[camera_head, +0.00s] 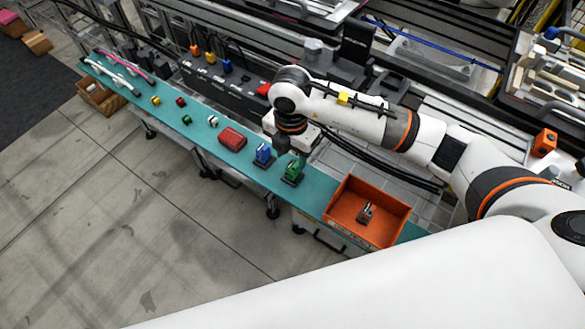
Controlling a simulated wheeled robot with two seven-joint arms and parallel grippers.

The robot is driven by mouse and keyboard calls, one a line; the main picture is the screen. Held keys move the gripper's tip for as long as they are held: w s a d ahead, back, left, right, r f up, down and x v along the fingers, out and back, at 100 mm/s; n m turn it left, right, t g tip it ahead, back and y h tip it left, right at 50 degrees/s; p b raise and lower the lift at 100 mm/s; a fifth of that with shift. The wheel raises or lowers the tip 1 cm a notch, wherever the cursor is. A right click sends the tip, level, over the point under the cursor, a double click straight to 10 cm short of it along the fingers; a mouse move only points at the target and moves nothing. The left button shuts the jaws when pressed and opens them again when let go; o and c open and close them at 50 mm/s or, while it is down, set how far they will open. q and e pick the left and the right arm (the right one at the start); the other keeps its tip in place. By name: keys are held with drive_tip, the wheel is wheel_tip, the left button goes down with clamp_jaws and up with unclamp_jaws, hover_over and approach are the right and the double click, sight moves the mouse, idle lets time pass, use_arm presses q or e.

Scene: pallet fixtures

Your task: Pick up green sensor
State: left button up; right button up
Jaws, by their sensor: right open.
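The green sensor (292,171) stands on the teal bench (318,193), between a blue sensor (264,154) and the orange bin. My right gripper (283,150) points down just above and behind the green and blue sensors. It is open and holds nothing that I can see; its fingers are small and partly hidden. I cannot tell whether it touches either sensor. My left gripper is not in view.
An orange bin (341,220) with a small metal part (366,211) is at the bench's right end. A red case (232,138) and several small coloured parts lie to the left. Dark fixtures and machine rails stand behind the bench.

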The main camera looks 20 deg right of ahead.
sight(293, 165)
drive_tip(key=shift+w+f, duration=0.1)
drive_tip(key=shift+f, duration=0.6)
wheel_tip(293, 165, down, 5)
drive_tip(key=shift+d+r, duration=0.1)
drive_tip(key=shift+d, duration=0.05)
clamp_jaws()
